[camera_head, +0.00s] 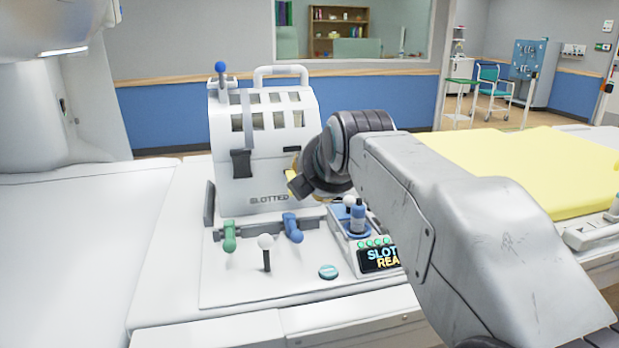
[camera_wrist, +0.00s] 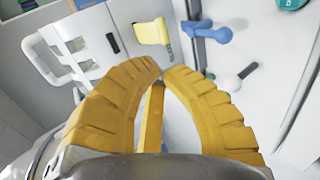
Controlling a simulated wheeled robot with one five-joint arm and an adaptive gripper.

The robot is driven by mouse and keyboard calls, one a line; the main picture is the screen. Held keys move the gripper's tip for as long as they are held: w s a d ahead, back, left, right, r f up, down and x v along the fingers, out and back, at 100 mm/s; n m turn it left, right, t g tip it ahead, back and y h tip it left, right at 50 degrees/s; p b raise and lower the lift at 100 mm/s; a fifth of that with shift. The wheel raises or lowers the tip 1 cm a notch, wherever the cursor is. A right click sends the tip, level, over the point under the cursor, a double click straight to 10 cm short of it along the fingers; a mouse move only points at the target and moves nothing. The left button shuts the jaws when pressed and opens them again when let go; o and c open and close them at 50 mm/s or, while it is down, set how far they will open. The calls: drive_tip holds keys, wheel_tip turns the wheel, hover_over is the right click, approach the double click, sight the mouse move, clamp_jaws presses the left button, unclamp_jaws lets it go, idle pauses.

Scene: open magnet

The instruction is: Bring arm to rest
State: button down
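My arm reaches in from the lower right in the head view, and its dark wrist is in front of the right side of the white slotted box (camera_head: 262,120). In the wrist view my gripper (camera_wrist: 162,72) has its two ribbed yellow fingers curved together, tips meeting, with nothing seen held at the tips. A yellow piece (camera_wrist: 152,32) shows on the white box beyond the tips, apart from them in the picture. A small patch of yellow beside my wrist in the head view is mostly hidden, so I cannot tell what it is.
A white-knobbed lever (camera_head: 266,252), green handle (camera_head: 230,236), blue handle (camera_head: 292,228) and teal button (camera_head: 328,272) stand on the panel. A display (camera_head: 378,259) and blue-based knob (camera_head: 357,221) are close beside my arm. A yellow-covered bed (camera_head: 540,168) lies right.

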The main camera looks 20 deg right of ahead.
drive_tip(key=s+a+f+m+g+y+p, duration=0.1)
drive_tip(key=s+a+f+m+g+p, duration=0.1)
drive_tip(key=s+m+p, duration=0.5)
drive_tip(key=s+a+f+m+g+y+p, duration=0.1)
drive_tip(key=s+a+f+m+g+p, duration=0.1)
drive_tip(key=s+a+m+g+p, duration=0.3)
drive_tip(key=s+a+m+p, duration=0.1)
drive_tip(key=s+m+p, duration=0.2)
drive_tip(key=s+p, duration=0.4)
drive_tip(key=shift+s+a+m+g, duration=0.3)
drive_tip(key=shift+s+a, duration=0.1)
drive_tip(key=shift+s, duration=2.3)
